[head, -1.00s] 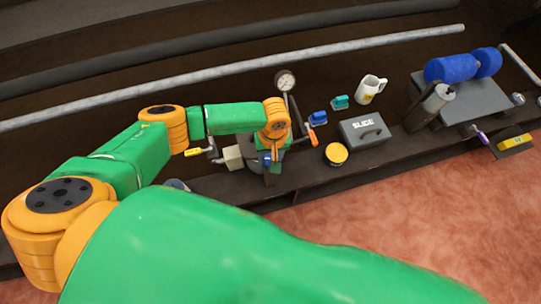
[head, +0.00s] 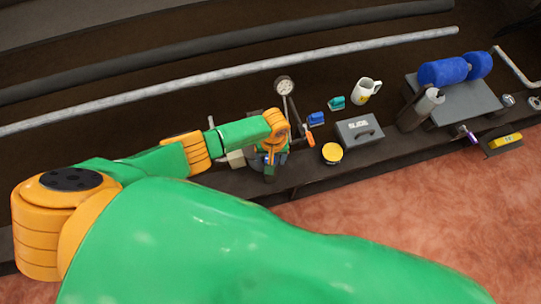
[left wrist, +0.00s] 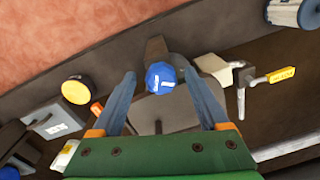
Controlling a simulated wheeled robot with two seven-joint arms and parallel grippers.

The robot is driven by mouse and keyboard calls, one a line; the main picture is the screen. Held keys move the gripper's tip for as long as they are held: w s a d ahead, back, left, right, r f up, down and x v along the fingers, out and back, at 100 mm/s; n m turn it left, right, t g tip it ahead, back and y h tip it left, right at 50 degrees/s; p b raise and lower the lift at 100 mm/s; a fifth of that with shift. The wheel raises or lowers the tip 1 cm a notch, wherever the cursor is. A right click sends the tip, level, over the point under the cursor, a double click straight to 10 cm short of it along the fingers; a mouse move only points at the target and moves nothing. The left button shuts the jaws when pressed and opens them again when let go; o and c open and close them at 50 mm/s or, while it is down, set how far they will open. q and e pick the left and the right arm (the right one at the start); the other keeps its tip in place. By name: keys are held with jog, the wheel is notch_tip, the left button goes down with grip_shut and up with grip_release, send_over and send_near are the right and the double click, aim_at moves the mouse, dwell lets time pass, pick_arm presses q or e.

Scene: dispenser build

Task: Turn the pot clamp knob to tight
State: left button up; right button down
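The pot clamp knob (left wrist: 160,77) is blue with white marks on its face. In the left wrist view it sits above the grey round pot lid (left wrist: 160,112), between the two fingers of my left gripper (left wrist: 156,72). The fingers stand apart on either side of it. The right finger's tip is very near the knob's edge; I cannot tell whether it touches. In the head view my left gripper (head: 269,164) points down at the pot (head: 284,158), and my orange wrist and the fingers hide much of the pot and the knob. My right gripper does not show.
A pressure gauge (head: 284,86) rises behind the pot, with an orange-handled lever (head: 309,137) beside it. A yellow-lidded tin (head: 333,154), a grey box (head: 360,131) and a white mug (head: 366,91) stand to the right. A yellow-tagged valve handle (left wrist: 282,75) shows in the left wrist view.

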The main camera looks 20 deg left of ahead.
pick_arm(q)
notch_tip(320, 180, up, 7)
jog(key=p, duration=0.3)
jog(key=shift+d+r+p, duration=0.1)
jog(key=shift+r+p, duration=0.05)
jog(key=shift+p, duration=0.15)
jog(key=s+a+f+m+t+h+p, duration=0.15)
jog(key=s+a+f+p, duration=0.3)
jog(key=s+f, duration=0.55)
jog(key=s+a+f+m+p, duration=0.1)
jog(key=s+a+m, duration=0.1)
jog(key=s, duration=0.6)
jog(key=s+a+f+m+p, duration=0.1)
jog(key=s+a+m, duration=0.1)
jog(key=s, duration=0.6)
jog(key=shift+s+a+f+y, duration=0.25)
jog(key=shift+a+f+y, duration=0.15)
jog(key=shift+y, duration=0.05)
jog(key=shift+m, duration=0.25)
